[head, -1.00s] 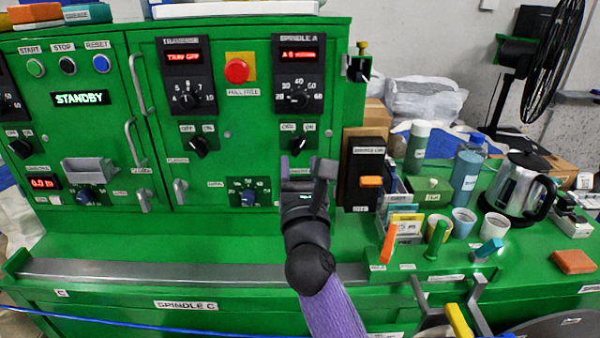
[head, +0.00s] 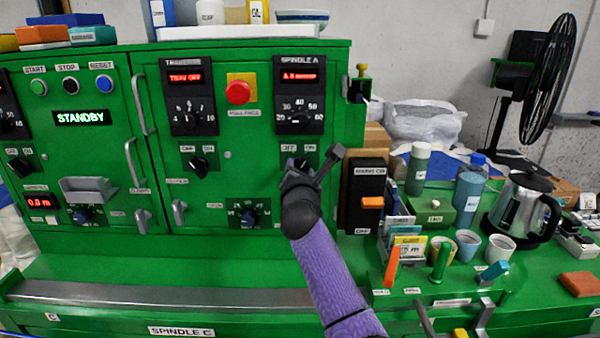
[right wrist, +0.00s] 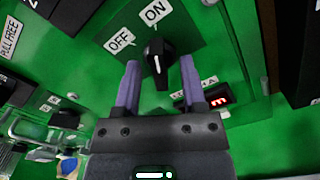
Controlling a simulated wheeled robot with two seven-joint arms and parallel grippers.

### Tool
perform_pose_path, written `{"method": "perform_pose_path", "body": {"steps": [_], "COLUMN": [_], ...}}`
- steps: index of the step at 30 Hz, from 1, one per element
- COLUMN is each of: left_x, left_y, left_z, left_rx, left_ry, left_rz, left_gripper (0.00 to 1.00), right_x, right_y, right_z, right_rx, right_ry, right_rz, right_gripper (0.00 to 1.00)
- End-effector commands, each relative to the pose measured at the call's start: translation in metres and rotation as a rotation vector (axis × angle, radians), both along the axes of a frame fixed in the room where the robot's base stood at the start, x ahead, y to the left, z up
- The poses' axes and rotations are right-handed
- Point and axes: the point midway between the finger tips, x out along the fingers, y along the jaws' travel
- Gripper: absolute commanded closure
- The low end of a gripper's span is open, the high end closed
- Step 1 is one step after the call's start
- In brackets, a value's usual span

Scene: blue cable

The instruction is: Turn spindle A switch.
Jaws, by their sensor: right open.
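The spindle A switch is a black rotary knob below OFF and ON labels. In the right wrist view the knob (right wrist: 157,60) sits between and just beyond the tips of my open right gripper (right wrist: 158,72). The ON label (right wrist: 154,12) and OFF label (right wrist: 119,40) are clear there. In the head view my right gripper (head: 302,168) is at the panel under the spindle A display (head: 299,75), and it hides most of the knob. I cannot tell whether the fingers touch the knob. My left gripper is not in view.
The traverse switch (head: 199,164) is to the left on the same green panel. A red emergency button (head: 238,93) is above left. A black box with an orange switch (head: 372,202) stands close on the right. Cups, a kettle (head: 522,208) and a fan (head: 547,80) are farther right.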

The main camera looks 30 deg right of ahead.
Motion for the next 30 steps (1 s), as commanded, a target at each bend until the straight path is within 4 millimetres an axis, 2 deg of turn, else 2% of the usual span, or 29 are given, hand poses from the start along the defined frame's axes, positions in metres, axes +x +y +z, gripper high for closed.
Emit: {"method": "perform_pose_path", "body": {"steps": [3,9,10,11,22,30], "left_x": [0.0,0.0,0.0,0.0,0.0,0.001], "left_y": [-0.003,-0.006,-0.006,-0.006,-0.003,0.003], "left_z": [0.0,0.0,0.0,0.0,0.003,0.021], "left_rx": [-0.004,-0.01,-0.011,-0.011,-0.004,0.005], "left_ry": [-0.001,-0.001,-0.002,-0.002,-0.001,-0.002], "left_rz": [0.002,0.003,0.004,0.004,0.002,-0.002], "left_gripper": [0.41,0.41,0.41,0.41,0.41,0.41], "right_x": [0.0,0.0,0.0,0.0,0.0,-0.001], "right_y": [0.0,0.0,0.0,0.0,0.0,0.001], "right_z": [0.0,0.0,0.0,0.0,0.001,0.003], "right_rx": [0.0,-0.001,-0.001,-0.001,-0.013,-0.124], "right_ry": [0.0,0.0,0.0,0.0,0.006,0.064], "right_rz": [0.0,0.0,0.0,0.0,0.0,0.001], "right_gripper": [0.49,0.92,0.98,1.0,1.0,1.0]}}
